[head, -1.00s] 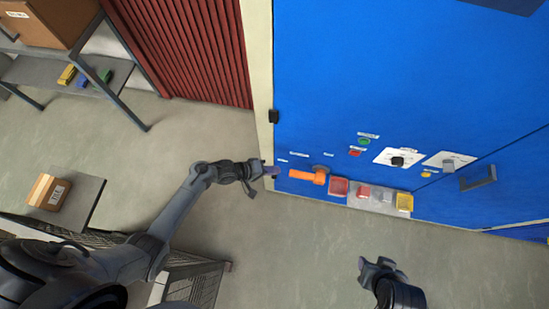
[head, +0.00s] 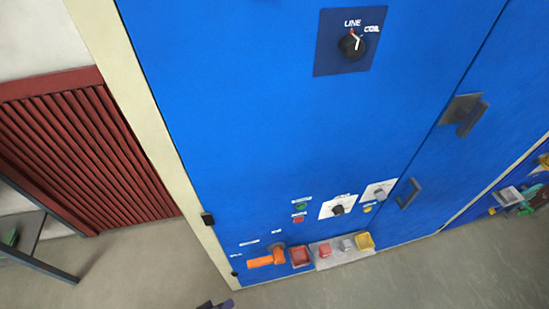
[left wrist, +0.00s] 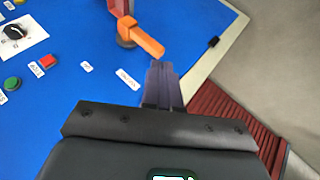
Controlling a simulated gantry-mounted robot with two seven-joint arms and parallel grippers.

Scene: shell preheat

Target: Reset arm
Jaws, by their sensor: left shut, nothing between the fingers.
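My left gripper (head: 215,304) shows only as dark fingertips at the bottom edge of the head view. In the left wrist view its purple-grey fingers (left wrist: 162,85) are together with nothing between them. They are in front of the blue cabinet panel, apart from the orange handle (left wrist: 140,36). In the head view the orange handle (head: 265,261) lies about level, low on the blue cabinet (head: 250,130), up and to the right of the fingertips. My right gripper is out of view.
Red and green buttons (head: 301,206), rotary knobs (head: 338,210) and a row of red, grey and yellow blocks (head: 365,241) are near the handle. A LINE/COIL selector (head: 352,43) is higher up. A red slatted shutter (head: 95,150) and a shelf (head: 22,236) stand left. Grey floor is open below.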

